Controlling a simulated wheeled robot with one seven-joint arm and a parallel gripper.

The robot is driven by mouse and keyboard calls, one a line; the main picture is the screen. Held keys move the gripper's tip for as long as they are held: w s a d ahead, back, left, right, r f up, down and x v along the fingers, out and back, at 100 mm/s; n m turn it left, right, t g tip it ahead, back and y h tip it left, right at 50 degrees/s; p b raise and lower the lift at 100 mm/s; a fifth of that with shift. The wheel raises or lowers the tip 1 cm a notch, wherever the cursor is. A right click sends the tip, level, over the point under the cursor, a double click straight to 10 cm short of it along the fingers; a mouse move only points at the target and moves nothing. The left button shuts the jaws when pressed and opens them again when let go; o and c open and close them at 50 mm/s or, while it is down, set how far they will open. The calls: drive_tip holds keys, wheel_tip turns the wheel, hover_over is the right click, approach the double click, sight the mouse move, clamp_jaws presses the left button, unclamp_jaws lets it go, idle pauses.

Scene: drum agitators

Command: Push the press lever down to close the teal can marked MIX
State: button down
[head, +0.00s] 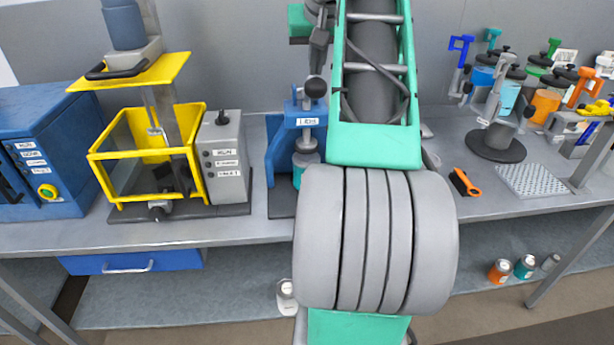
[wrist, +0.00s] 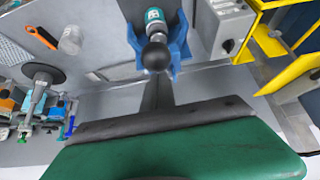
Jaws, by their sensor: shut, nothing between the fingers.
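The press (head: 280,160) is a blue frame on the bench with a lever ending in a black ball knob (head: 315,87). A teal can (head: 298,178) stands in it under a grey plunger, partly hidden by my arm. In the wrist view the can (wrist: 154,16) shows a pale label too small to read, beyond the knob (wrist: 156,57) and between blue frame parts. My gripper (wrist: 156,82) is shut and empty, its fingertips lined up with the knob. In the head view my gripper (head: 317,68) is just above the knob. I cannot tell whether they touch.
A yellow guarded machine (head: 100,170) and grey control box (head: 222,150) stand left of the press. A clamp stand (head: 495,145), orange-handled brush (head: 464,183) and perforated plate (head: 535,181) are to the right. Several small cans, including a teal one (head: 525,267), sit on the lower shelf.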

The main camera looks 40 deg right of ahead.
sight(317, 97)
drive_tip(key=shift+f, duration=0.1)
drive_tip(key=shift+s+a+f+b, duration=0.15)
drive_tip(key=shift+f+b, duration=0.3)
drive_tip(key=shift+s+a+f+b, duration=0.1)
drive_tip(key=shift+s+f+b, duration=0.05)
drive_tip(key=shift+f+b, duration=0.3)
drive_tip(key=shift+f, duration=0.1)
drive_tip(key=shift+s+a+f+b, duration=0.1)
drive_tip(key=shift+s+f+b, duration=0.05)
drive_tip(key=shift+f+b, duration=0.35)
drive_tip(key=shift+s+a+f+b, duration=0.1)
drive_tip(key=shift+f+b, duration=0.3)
drive_tip(key=shift+f, duration=0.15)
drive_tip(key=shift+s+a+f+b, duration=0.1)
drive_tip(key=shift+s+f+b, duration=0.1)
drive_tip(key=shift+f+b, duration=0.75)
drive_tip(key=shift+f, duration=0.1)
drive_tip(key=shift+s+a+f+b, duration=0.1)
drive_tip(key=shift+f+b, duration=0.8)
drive_tip(key=shift+b, duration=0.05)
